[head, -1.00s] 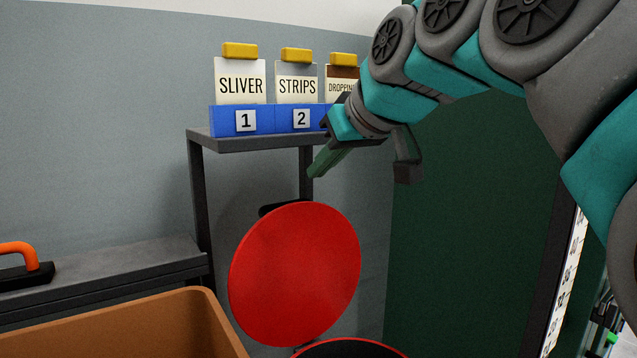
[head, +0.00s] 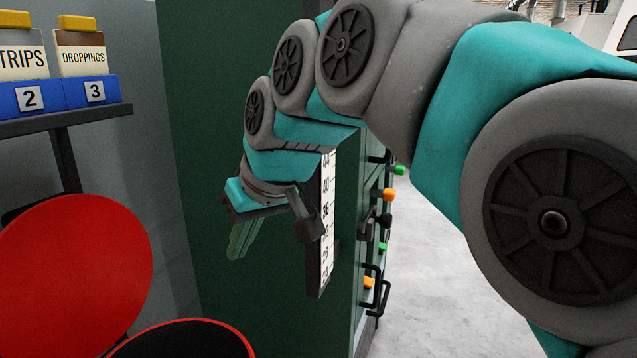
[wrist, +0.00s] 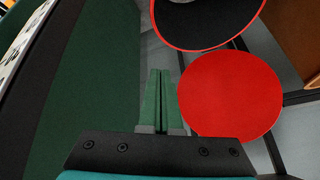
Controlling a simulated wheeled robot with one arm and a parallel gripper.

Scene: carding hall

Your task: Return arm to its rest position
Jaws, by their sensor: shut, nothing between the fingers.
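My gripper (head: 240,240) hangs at the end of my teal and grey arm, in front of the dark green cabinet side. Its green fingers are together with nothing between them. In the wrist view the fingers (wrist: 161,100) lie side by side, with the red round lid (wrist: 230,95) beyond and to their right. My arm is bent and stretched forward across the picture, its links filling the upper right.
The raised red lid (head: 75,275) and the black opening of a red-rimmed bin (head: 185,340) are at lower left. A shelf (head: 60,122) holds blue numbered boxes (head: 90,92). The green cabinet (head: 215,130) has a scale strip (head: 327,220) and handles (head: 375,290). Grey floor is clear at right.

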